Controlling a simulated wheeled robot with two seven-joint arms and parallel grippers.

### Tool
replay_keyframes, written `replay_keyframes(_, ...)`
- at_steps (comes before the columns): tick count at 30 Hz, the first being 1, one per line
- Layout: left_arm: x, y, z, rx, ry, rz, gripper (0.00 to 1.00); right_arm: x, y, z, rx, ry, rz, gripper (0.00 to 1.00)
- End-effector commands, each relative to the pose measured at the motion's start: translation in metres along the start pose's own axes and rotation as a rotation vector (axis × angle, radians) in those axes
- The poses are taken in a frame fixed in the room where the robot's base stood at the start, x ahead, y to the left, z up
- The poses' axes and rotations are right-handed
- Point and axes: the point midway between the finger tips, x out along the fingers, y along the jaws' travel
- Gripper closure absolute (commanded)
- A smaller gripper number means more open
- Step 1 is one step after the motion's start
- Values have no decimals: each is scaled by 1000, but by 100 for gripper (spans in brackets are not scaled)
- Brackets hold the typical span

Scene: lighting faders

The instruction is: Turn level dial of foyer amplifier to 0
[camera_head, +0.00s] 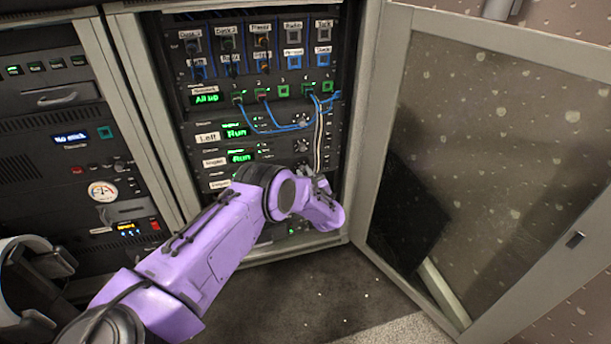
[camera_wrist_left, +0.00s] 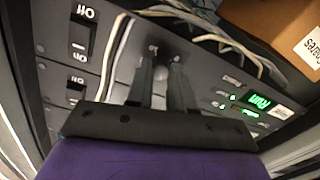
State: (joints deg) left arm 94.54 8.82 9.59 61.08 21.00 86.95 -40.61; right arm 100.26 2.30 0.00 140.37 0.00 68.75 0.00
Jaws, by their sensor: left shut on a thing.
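The amplifiers are stacked in the open rack; the upper two show green "Run" displays (camera_head: 237,132) and have round dials (camera_head: 302,120) at the right. The third amplifier's label (camera_head: 220,184) is partly covered by my purple left arm, so I cannot read it as foyer. In the left wrist view my left gripper (camera_wrist_left: 166,58) is shut at an amplifier's front panel (camera_wrist_left: 205,75), on what seems to be its small dial, mostly hidden between the fingertips. The dial's pointer and scale cannot be read. In the head view the fingertips are hidden behind my wrist. My right gripper is out of view.
Blue patch cables (camera_head: 270,130) and pale cables (camera_head: 318,140) hang close beside the dials. An open glazed rack door (camera_head: 490,150) stands to the right. In the wrist view, switches (camera_wrist_left: 80,38) and a cardboard box (camera_wrist_left: 275,25) lie near the gripper.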

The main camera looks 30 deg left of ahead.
Motion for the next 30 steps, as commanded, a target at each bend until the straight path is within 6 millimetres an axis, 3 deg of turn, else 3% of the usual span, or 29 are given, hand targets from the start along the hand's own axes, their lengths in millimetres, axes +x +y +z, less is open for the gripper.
replay_keyframes(30, -1, -1, 1, -903, -53, -13, 100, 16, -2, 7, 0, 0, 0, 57)
